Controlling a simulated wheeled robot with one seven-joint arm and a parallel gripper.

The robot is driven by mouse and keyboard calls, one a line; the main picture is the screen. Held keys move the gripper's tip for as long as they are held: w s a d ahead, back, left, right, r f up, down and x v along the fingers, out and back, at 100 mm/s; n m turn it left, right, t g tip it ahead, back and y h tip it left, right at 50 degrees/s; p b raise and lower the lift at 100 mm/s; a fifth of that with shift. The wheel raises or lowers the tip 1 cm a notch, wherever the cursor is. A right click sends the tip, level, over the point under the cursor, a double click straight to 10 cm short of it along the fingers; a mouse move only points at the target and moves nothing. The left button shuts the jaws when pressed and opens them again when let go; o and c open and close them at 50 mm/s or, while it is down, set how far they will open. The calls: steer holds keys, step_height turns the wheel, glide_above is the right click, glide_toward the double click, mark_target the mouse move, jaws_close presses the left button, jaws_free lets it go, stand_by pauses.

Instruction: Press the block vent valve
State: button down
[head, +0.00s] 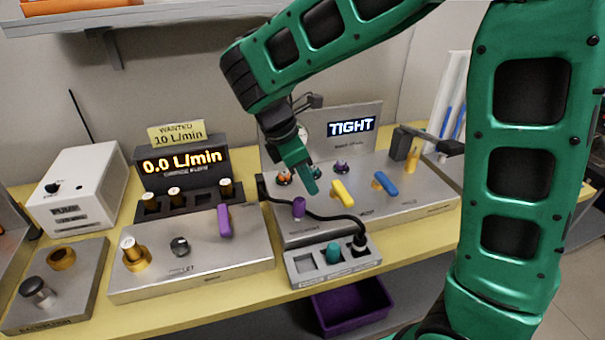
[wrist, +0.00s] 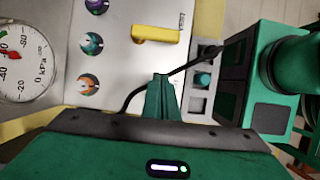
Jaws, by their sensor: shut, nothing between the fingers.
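My gripper (head: 312,188) is shut and empty, pointing down over the metal panel (head: 395,205) on the right. In the wrist view its fingertips (wrist: 162,78) are together. A purple handle (head: 299,207) stands just below and left of the fingertips in the head view. A yellow handle (head: 343,194) is right of them, with a blue handle (head: 385,183) farther right. Behind are an orange knob (wrist: 87,85), a teal knob (wrist: 91,43) and a purple knob (wrist: 97,5). The labels are too small to read, so I cannot tell which part is the block vent valve.
A display (head: 352,127) reads TIGHT. A dial gauge (wrist: 22,62) stands beside the knobs. A black cable (head: 325,216) crosses the panel to a socket block (head: 300,268) in front, which holds a teal plug (head: 333,252). Another panel (head: 195,262) with a purple handle (head: 224,222) lies left.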

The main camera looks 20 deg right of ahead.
mark_target(342, 196)
steer(key=x, duration=0.5)
steer(key=d, duration=0.3)
steer(key=shift+d, duration=0.5)
steer(key=shift+a, duration=0.25)
steer(key=shift+d, duration=0.1)
